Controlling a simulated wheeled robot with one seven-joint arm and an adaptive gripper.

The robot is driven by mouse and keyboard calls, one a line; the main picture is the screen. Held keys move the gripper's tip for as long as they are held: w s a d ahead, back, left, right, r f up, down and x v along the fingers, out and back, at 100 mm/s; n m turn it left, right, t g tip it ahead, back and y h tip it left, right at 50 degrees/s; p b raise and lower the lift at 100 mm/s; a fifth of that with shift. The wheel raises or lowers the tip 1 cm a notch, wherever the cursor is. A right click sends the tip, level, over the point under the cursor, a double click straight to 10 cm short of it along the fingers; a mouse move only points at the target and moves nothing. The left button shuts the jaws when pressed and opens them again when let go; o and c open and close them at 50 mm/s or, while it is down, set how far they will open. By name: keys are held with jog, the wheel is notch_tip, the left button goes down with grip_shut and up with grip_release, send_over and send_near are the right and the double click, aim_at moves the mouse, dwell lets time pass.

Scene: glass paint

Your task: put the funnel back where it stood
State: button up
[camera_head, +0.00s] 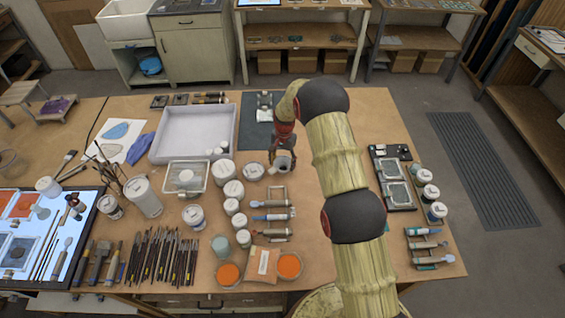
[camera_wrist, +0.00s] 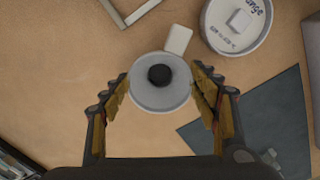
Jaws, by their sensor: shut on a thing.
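My gripper (camera_head: 284,150) is over the middle of the table, to the right of the white-lidded jars. In the wrist view, its two fingers (camera_wrist: 160,88) are closed on opposite sides of a round grey funnel (camera_wrist: 144,98) with a dark centre. The funnel also shows below my gripper in the head view (camera_head: 285,164). A small pale tab (camera_wrist: 177,39) lies at the funnel's rim; I cannot tell whether it is part of it. Whether the funnel's lower end touches the table is hidden.
A white-lidded jar (camera_wrist: 228,38) is close beside the funnel. A dark mat (camera_head: 256,137) lies behind it, and a large pale tray (camera_head: 193,135) is to the left. Tube racks (camera_head: 273,215) stand in front. The table to the right of my arm (camera_head: 358,120) has bare room.

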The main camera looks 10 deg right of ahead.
jog(key=o, duration=1.2)
jog(key=shift+o, duration=0.4)
jog(key=o, duration=0.4)
jog(key=shift+c, duration=0.2)
jog(key=shift+o, duration=0.4)
notch_tip(320, 180, up, 7)
jog(key=p, duration=0.1)
jog(key=shift+p, duration=0.35)
jog(key=shift+n, duration=0.3)
